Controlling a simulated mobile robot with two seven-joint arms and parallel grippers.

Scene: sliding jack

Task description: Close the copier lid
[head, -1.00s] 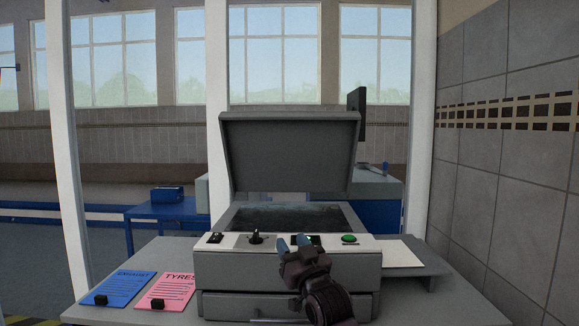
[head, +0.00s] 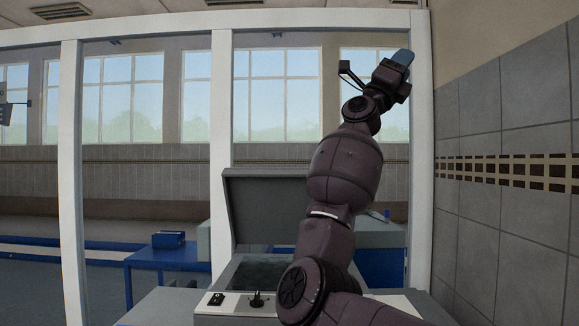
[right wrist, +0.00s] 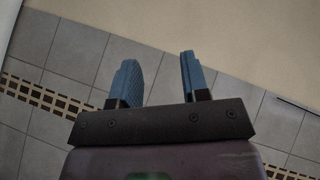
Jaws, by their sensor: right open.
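The grey copier lid (head: 265,208) stands raised and open above the copier, tilted back. My right arm hides its right part. The copier (head: 232,308) shows its dark glass (head: 258,273) and its front panel with a black knob. My right gripper (head: 403,57) is raised high, above and to the right of the lid, well apart from it. In the right wrist view its two blue fingers (right wrist: 158,82) are apart with nothing between them. My left gripper is not in view.
A grey tiled wall (head: 500,110) stands close on the right. A white post (head: 420,150) is behind my right arm. A blue table (head: 165,257) with a blue box (head: 168,239) is at the left behind the counter. The space left of the lid looks free.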

